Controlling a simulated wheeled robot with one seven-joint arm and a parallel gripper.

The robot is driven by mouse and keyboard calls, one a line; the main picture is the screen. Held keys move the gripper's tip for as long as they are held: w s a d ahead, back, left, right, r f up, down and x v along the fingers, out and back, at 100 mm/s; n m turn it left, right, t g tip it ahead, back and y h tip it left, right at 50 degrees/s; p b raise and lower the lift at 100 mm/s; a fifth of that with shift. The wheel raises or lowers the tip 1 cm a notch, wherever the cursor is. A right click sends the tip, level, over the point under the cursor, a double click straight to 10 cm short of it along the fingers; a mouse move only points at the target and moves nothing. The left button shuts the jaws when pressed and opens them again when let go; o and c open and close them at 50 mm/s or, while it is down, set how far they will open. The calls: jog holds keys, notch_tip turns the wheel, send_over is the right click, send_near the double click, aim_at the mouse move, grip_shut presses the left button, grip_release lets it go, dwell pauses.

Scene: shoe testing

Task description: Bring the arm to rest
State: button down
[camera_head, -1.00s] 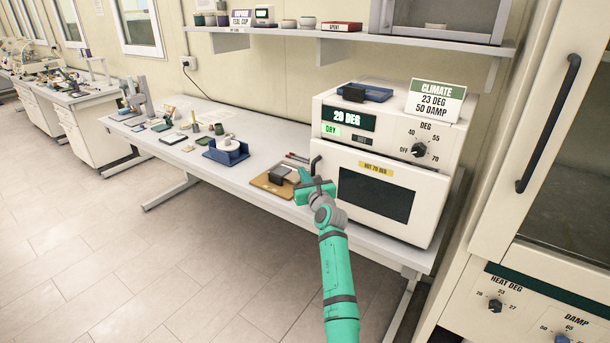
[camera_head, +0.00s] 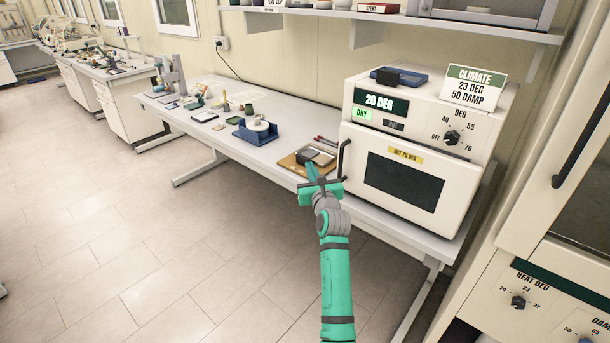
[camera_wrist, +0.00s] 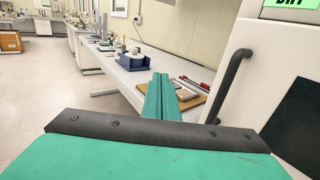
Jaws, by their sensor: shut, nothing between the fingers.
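My green gripper (camera_head: 311,172) is shut and empty at the front edge of the bench (camera_head: 223,138), just left of the white oven (camera_head: 405,165). In the wrist view its two fingers (camera_wrist: 160,78) lie together and point away over the bench. In the head view the fingertips overlap the near part of a brown board (camera_head: 291,164) that carries a grey block (camera_head: 318,156). I cannot tell the exact height of the fingers over the board. The arm reaches up from the bottom of the head view.
The oven's dark door handle (camera_head: 344,158) is close to the right of my gripper; it also shows in the wrist view (camera_wrist: 228,85). A blue stand (camera_head: 256,131) and small items sit further left on the bench. A tall cabinet (camera_head: 560,190) stands at right. The floor at left is clear.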

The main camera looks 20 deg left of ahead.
jog(key=s+d+f+m+y, duration=0.1)
jog(key=s+f+m, duration=0.45)
jog(key=s, duration=0.55)
jog(key=s+d+f+m+t, duration=0.1)
jog(key=s+f+m, duration=0.3)
jog(key=s+f, duration=0.45)
jog(key=s+d+f+m+y, duration=0.1)
jog(key=s+f+m, duration=0.35)
jog(key=s, duration=0.75)
jog(key=s+d+m+h, duration=0.3)
jog(key=s+d+m, duration=0.3)
jog(key=s+m, duration=0.3)
jog(key=s+d+f+m+g+h, duration=0.1)
jog(key=s+d+m+h, duration=0.3)
jog(key=s, duration=1.1)
jog(key=s+d+m+h, duration=0.3)
jog(key=s+d+m, duration=0.6)
jog(key=s+m, duration=0.3)
jog(key=shift+d+f+m+h, duration=0.25)
jog(key=shift+d+m+h, duration=0.15)
jog(key=shift+m, duration=1.1)
